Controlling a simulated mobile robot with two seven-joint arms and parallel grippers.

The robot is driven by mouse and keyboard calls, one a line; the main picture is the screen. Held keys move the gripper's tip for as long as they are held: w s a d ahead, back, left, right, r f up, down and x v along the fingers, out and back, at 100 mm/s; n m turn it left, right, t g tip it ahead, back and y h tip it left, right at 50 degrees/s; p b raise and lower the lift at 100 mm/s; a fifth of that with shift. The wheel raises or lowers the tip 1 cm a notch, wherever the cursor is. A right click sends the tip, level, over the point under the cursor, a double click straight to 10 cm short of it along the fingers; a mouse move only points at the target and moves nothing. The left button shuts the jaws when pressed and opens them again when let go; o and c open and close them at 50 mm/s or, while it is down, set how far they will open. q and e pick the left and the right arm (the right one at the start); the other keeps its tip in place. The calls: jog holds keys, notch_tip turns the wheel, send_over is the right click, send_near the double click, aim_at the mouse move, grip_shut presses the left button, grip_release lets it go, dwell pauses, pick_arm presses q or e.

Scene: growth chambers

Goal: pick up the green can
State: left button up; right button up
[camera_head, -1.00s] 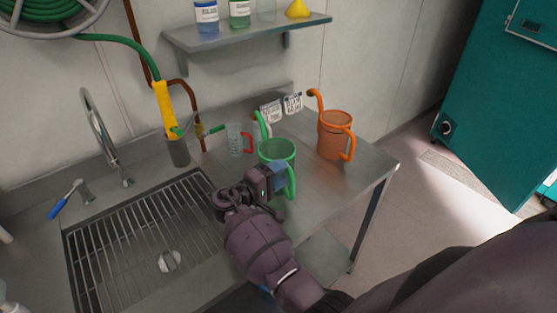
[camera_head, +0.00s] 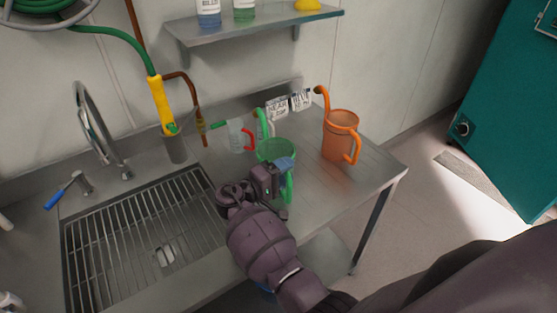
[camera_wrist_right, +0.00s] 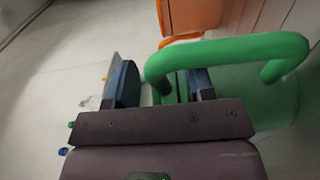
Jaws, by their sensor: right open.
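The green can (camera_head: 275,150) is a watering can with a curved spout and a loop handle, standing upright on the steel counter. My right gripper (camera_head: 285,163) is at its near side, by the handle, and hides part of its body. In the right wrist view, the green handle (camera_wrist_right: 225,50) crosses in front of the fingers, and one end runs down between the open jaws (camera_wrist_right: 160,78). A gap shows beside the handle, and I cannot tell whether a finger touches it. My left gripper is not in view.
An orange watering can (camera_head: 340,135) stands to the right on the counter (camera_head: 330,190). A clear beaker with a red handle (camera_head: 240,136) stands to the left, near white labels (camera_head: 290,104). A sink with a grate (camera_head: 140,245) lies left of my arm. A shelf (camera_head: 255,30) hangs above.

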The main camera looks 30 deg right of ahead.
jog(key=shift+d, duration=0.15)
jog(key=shift+c, duration=0.3)
grip_shut()
jog(key=shift+w+r, duration=0.1)
jog(key=shift+r, duration=0.1)
